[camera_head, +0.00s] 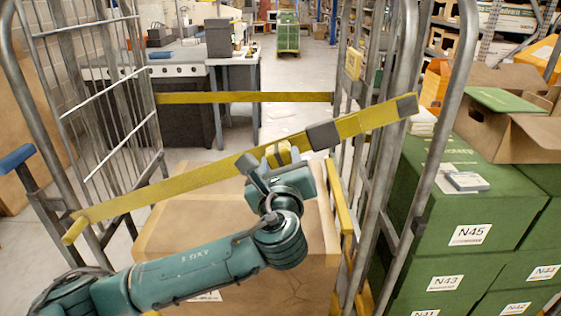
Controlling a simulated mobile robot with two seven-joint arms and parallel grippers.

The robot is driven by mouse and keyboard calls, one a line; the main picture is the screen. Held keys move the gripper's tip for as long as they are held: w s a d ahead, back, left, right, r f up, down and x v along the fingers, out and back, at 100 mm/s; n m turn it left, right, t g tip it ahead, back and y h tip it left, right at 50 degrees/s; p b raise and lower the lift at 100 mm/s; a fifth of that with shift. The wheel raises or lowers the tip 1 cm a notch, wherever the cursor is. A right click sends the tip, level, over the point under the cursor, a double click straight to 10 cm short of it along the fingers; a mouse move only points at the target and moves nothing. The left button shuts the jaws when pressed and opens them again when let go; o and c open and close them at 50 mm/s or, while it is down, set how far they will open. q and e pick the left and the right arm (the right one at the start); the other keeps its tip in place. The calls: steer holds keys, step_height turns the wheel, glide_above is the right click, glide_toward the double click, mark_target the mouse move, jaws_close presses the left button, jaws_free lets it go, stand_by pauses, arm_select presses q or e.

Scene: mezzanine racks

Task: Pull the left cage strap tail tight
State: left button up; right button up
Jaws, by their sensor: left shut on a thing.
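A yellow strap (180,187) runs across the front of the metal roll cage (155,130), sloping up from a yellow end at the lower left to a dark end piece at the upper right. A dark buckle (323,136) sits on it right of the middle. My left gripper (280,157) is at the strap, just left of the buckle. It is shut on a short yellow piece that looks like the strap tail (285,150); the jaws partly hide it. My right gripper is out of view.
A cardboard box (195,225) stands inside the cage behind my left arm. A second yellow strap (245,97) crosses the cage's back. Green boxes (470,205) are stacked close on the right, with an open carton (510,125) on top. A workbench (175,75) stands behind.

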arm_select(q)
steer(key=a+f+p, duration=0.1)
steer(key=a+f, duration=0.2)
steer(key=a, duration=0.3)
steer(key=shift+a, duration=0.4)
steer(key=o, duration=1.4)
steer(key=shift+a, duration=0.15)
steer(key=shift+r, duration=0.1)
steer(key=shift+s, duration=0.1)
steer(key=s, duration=1.3)
